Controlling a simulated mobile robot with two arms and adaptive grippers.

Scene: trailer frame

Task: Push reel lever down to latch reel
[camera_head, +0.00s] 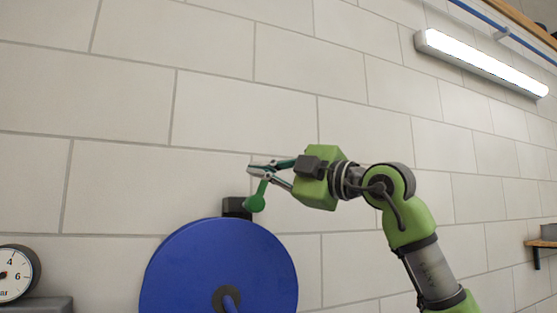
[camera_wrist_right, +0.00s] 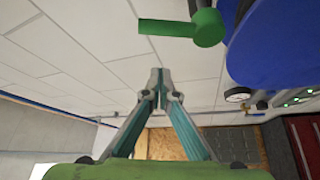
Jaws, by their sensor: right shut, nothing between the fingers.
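The blue reel (camera_head: 195,265) stands against the wall at the bottom of the head view, and part of it shows at the upper right of the wrist view (camera_wrist_right: 265,40). A black block (camera_head: 233,207) sits at its top edge. The green lever (camera_head: 255,203) is beside the block, with its narrow part tilted upward; it also shows in the wrist view (camera_wrist_right: 208,28). My right gripper (camera_head: 250,170) is shut and empty, with its fingertips pointing left, just above the lever. In the wrist view the fingertips look apart from the lever. My left gripper is not in view.
A dial gauge (camera_head: 15,273) stands at the lower left on a grey surface. A lit tube lamp (camera_head: 480,62) is high on the right of the block wall. A small shelf (camera_head: 541,244) is at the far right. The space left of the fingertips is clear.

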